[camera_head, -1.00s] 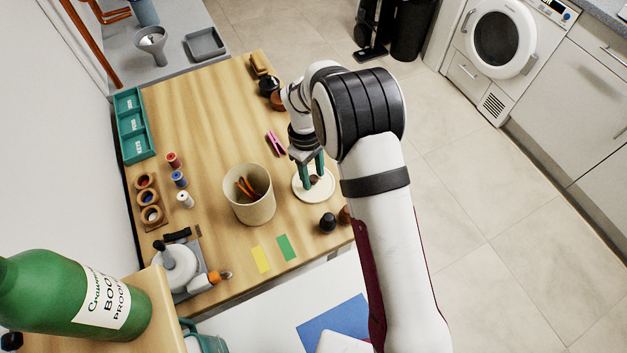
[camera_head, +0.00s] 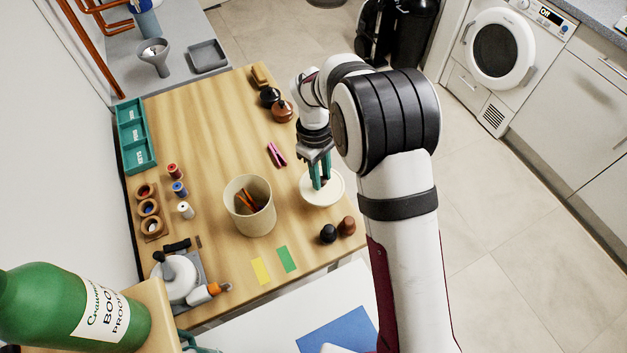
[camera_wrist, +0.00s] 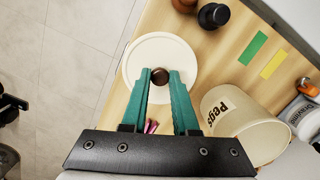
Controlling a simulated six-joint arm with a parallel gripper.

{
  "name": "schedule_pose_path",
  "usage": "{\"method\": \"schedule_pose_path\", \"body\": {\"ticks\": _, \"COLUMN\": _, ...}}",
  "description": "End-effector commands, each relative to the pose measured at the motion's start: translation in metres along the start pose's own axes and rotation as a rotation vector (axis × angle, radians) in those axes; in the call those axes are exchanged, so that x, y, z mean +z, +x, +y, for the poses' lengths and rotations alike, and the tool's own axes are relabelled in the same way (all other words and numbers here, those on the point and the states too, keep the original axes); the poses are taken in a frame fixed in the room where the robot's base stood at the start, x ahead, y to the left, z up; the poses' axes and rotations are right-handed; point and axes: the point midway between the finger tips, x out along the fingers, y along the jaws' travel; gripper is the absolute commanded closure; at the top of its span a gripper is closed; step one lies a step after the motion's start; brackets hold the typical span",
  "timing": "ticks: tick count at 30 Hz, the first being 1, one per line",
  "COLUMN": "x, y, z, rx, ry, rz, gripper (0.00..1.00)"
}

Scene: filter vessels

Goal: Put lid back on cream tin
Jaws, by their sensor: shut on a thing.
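The cream tin (camera_head: 241,220) stands upright and open on the wooden table, with orange-brown pegs (camera_head: 248,200) showing inside. In the wrist view the tin (camera_wrist: 222,112) is at the right, with "Pegs" on its side. The lid (camera_head: 334,193) is a flat cream disc, to the right of the tin and apart from it. It also shows in the wrist view (camera_wrist: 160,48). My gripper (camera_head: 320,184) points down over the lid. Its green fingers are shut on the lid's dark brown knob (camera_wrist: 160,76). The lid looks roughly level; its height above the table is hard to tell.
Two small round-topped objects, black (camera_head: 328,234) and brown (camera_head: 347,226), stand near the lid. Yellow (camera_head: 260,271) and green (camera_head: 287,259) strips lie in front. Thread spools (camera_head: 179,188) stand left. The table's back middle is clear.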

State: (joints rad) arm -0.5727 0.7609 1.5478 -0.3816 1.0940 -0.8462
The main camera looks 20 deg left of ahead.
Motion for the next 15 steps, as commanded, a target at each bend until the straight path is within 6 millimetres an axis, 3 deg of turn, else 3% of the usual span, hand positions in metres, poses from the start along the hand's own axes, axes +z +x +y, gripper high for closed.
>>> {"method": "schedule_pose_path", "body": {"ticks": 9, "x": 0.073, "y": -0.036, "z": 0.031, "rx": 0.000, "ry": 0.004, "rz": 0.001, "gripper": 1.00}}
{"method": "schedule_pose_path", "body": {"ticks": 15, "x": 0.090, "y": -0.049, "z": 0.037, "rx": 0.002, "ry": -0.014, "rz": 0.000, "gripper": 1.00}}
